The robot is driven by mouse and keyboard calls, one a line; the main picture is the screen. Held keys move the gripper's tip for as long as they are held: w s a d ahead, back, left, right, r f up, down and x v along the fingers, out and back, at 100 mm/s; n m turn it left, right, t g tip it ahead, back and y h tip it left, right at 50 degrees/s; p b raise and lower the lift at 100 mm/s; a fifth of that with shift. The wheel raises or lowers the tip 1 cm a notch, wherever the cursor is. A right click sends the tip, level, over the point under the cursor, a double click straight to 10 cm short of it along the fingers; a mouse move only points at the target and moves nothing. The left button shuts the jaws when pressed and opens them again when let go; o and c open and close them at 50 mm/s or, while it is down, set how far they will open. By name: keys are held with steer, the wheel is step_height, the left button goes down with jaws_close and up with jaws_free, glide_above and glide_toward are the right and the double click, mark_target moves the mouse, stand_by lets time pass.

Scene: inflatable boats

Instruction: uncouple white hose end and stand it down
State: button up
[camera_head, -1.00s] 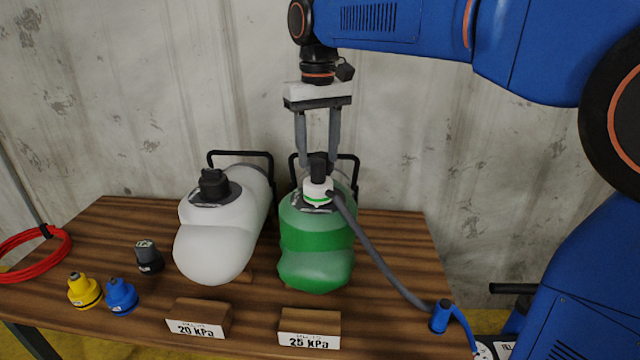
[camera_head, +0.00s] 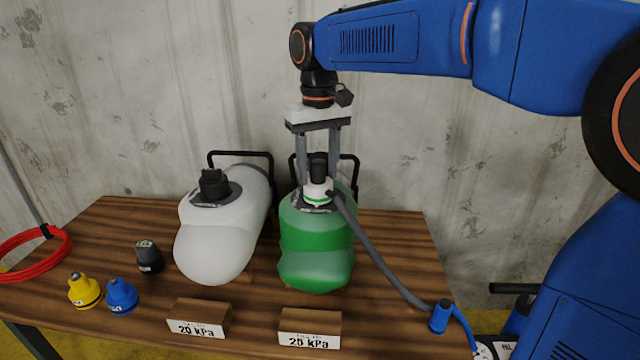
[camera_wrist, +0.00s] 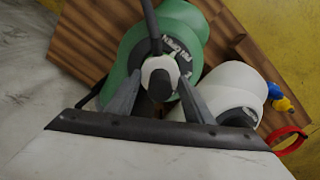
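The white hose end (camera_head: 317,190), with a green ring and a black knob on top, stands upright on the valve of the green inflatable (camera_head: 316,258). A grey hose (camera_head: 378,257) runs from it to the lower right. My gripper (camera_head: 319,180) points straight down over it. Its two fingers are apart, one on each side of the hose end. In the wrist view, the hose end (camera_wrist: 160,76) shows between the fingers, which look clear of it. The fingertips are partly hidden in the head view.
The white inflatable (camera_head: 215,245) with a black cap lies left of the green one. A black adapter (camera_head: 149,257), a yellow adapter (camera_head: 84,290) and a blue adapter (camera_head: 121,296) stand at the left. Signs read 20 kPa (camera_head: 198,329) and 25 kPa (camera_head: 309,339). A blue holder (camera_head: 440,317) is right.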

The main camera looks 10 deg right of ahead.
steer(key=shift+s+f, duration=0.1)
steer(key=shift+f, duration=0.3)
jaws_close()
steer(key=shift+n, duration=2.1)
steer(key=shift+n, duration=2)
steer(key=n, duration=0.4)
